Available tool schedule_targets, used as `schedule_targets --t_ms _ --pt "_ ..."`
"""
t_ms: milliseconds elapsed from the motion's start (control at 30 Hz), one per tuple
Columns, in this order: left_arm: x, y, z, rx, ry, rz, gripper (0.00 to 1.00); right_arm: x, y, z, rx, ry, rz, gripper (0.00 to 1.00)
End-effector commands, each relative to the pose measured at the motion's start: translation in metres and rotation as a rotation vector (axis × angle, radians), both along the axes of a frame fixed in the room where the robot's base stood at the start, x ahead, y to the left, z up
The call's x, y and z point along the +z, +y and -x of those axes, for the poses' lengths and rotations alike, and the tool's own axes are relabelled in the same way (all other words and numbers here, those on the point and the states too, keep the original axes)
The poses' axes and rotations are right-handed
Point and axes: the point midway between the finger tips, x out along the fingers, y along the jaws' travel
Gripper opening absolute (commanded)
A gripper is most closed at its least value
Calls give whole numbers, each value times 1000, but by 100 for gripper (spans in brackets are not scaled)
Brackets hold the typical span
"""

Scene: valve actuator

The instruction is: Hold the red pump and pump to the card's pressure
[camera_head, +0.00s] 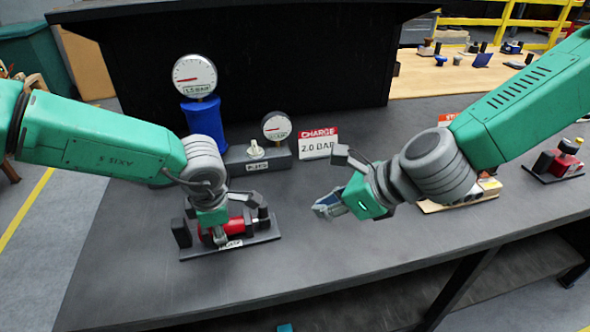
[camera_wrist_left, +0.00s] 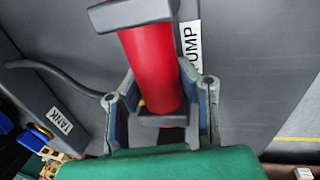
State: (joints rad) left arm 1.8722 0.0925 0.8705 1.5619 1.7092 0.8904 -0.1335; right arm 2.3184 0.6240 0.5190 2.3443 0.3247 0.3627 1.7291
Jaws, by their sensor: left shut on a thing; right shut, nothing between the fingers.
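The red pump (camera_head: 206,230) lies on a dark base plate near the table's left front, with a label reading PUMP. My left gripper (camera_head: 217,231) comes down on it from above and hides part of it. In the left wrist view, the fingers (camera_wrist_left: 160,112) are on both sides of the red barrel (camera_wrist_left: 150,65). The white and red card (camera_head: 318,143) reads CHARGE 2.0 BAR. A round gauge (camera_head: 194,76) stands on the blue tank (camera_head: 204,120); a smaller gauge (camera_head: 277,126) is to its right. My right gripper (camera_head: 330,206) is shut and empty above the table.
A grey block with a pale knob (camera_head: 256,150) stands between the tank and the card. In the left wrist view, a dark hose (camera_wrist_left: 60,75) runs near a TANK label (camera_wrist_left: 60,121). Another red device (camera_head: 562,163) sits at the far right. The front middle is clear.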

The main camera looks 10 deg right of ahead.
Motion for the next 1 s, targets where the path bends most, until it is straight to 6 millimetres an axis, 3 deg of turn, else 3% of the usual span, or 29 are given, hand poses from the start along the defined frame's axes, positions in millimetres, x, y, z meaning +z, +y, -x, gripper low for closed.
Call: schedule_targets --t_ms 967,1000 --pt "-1 1 -1 0 -1 -5 0 0 -1 0 0 0 0 0" --pt "-1 1 -1 1 -1 -5 0 0 -1 0 0 0 0 14"
